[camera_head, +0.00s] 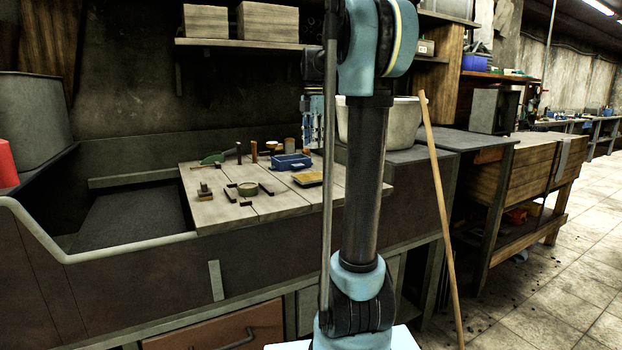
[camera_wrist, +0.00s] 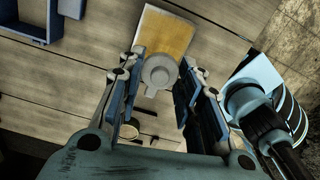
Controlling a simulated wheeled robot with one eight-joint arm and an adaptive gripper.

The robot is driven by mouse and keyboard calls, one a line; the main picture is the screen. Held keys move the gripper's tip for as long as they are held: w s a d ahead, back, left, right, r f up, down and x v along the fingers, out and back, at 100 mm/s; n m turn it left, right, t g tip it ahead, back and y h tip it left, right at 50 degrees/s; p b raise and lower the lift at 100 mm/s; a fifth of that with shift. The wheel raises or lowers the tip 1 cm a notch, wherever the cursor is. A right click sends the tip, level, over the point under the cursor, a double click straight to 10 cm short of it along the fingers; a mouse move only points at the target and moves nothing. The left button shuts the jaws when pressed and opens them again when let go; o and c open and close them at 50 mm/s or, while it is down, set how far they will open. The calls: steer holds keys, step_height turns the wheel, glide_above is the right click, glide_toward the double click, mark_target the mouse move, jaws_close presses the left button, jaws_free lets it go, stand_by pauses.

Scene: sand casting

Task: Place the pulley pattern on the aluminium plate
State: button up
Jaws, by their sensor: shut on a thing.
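My gripper (camera_wrist: 162,60) has its two fingers closed on the sides of a grey round stepped piece, the pulley pattern (camera_wrist: 159,72). In the wrist view the pattern overlaps the near end of a flat plate (camera_wrist: 163,35) with a yellow-orange face and a pale border; I take this for the aluminium plate. The same plate (camera_head: 308,178) lies on the wooden bench boards in the head view. My gripper (camera_head: 314,145) hangs fingers down above the bench there, partly behind my arm, and the pattern cannot be made out. I cannot tell whether the pattern touches the plate.
A blue open box (camera_head: 290,163) stands behind the plate. A small round pot (camera_head: 247,189) sits among dark corner pieces to its left. Several small tools and wooden pieces stand at the back of the boards (camera_head: 213,205). A pale tub (camera_head: 398,122) is to the right.

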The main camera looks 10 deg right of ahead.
mark_target(314, 176)
steer(key=shift+f, duration=5.2)
steer(key=o, duration=1.1)
steer(key=shift+o, duration=0.2)
step_height(314, 176, up, 12)
steer(key=shift+r, duration=0.1)
steer(key=shift+s, duration=0.1)
